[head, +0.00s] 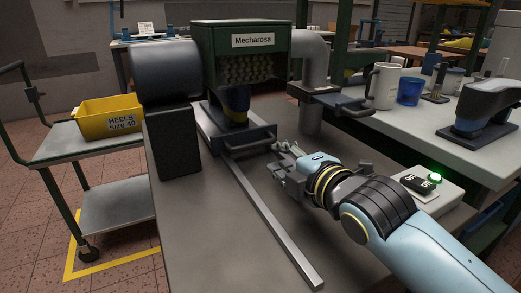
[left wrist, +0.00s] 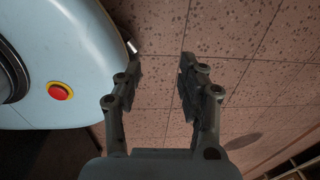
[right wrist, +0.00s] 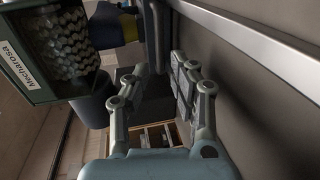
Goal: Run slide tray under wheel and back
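The slide tray (head: 212,122) is dark blue-grey and sits at the front of the green Mecharosa machine (head: 240,70), with a bar handle (head: 250,139) along its near edge. A blue and yellow shoe last (head: 238,102) stands on it below the bristly wheel (head: 248,70). My right gripper (head: 282,160) is just right of the handle's right end. In the right wrist view its fingers (right wrist: 155,72) are apart, with the dark handle bar (right wrist: 156,35) beyond and between them; I cannot tell whether they touch it. My left gripper (left wrist: 160,75) is open and empty over the floor.
A metal rail (head: 275,228) runs forward along the bench (head: 210,235). A control box with a lit green button (head: 435,177) stands right of my arm. A yellow bin (head: 107,117) sits on a cart at left. Mugs (head: 384,85) stand on the right table.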

